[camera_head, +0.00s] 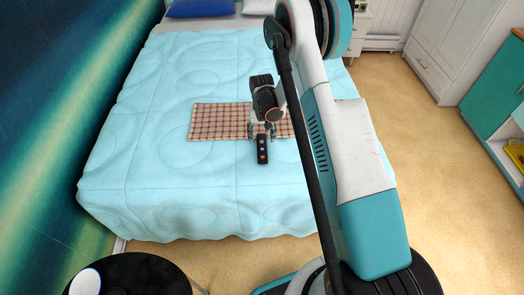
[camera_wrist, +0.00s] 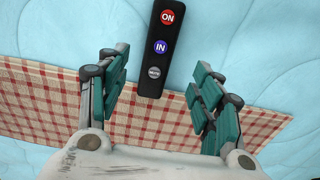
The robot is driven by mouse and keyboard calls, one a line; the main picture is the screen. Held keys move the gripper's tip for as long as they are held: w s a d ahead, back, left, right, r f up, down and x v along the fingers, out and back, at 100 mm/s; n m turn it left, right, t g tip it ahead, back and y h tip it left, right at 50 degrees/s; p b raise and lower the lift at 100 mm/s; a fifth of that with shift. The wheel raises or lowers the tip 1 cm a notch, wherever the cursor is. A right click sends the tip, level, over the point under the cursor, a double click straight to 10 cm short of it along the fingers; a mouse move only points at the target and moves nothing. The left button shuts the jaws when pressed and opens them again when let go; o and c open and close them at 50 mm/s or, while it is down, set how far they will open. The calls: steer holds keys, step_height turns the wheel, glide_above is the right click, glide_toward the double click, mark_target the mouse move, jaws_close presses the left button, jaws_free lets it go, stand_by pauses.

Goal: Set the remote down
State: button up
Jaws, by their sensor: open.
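The remote (camera_head: 262,150) is a slim black bar with red, blue and grey buttons. It lies across the near edge of a red-checked cloth on the bed. In the wrist view the remote (camera_wrist: 159,60) points away from me, its lower end over the cloth (camera_wrist: 60,98). My gripper (camera_head: 262,133) is above the cloth at the remote's far end. In the wrist view my gripper (camera_wrist: 160,75) is open, one finger on each side of the remote, with gaps between. I cannot tell its exact height above the bed.
The bed (camera_head: 150,110) has a light blue quilt with plenty of bare room around the cloth (camera_head: 215,122). A dark round table (camera_head: 140,275) stands at the near left. White drawers (camera_head: 440,60) and a teal cabinet (camera_head: 495,90) stand at the right.

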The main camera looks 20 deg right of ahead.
mark_target(262, 146)
steer(key=f+b, duration=0.1)
steer(key=f, duration=0.1)
steer(key=f+b, duration=0.1)
steer(key=f, duration=0.2)
steer(key=f+b, duration=0.1)
steer(key=f, duration=0.1)
steer(key=shift+w+d+f, duration=0.15)
steer(key=shift+w, duration=0.1)
steer(key=c, duration=1.3)
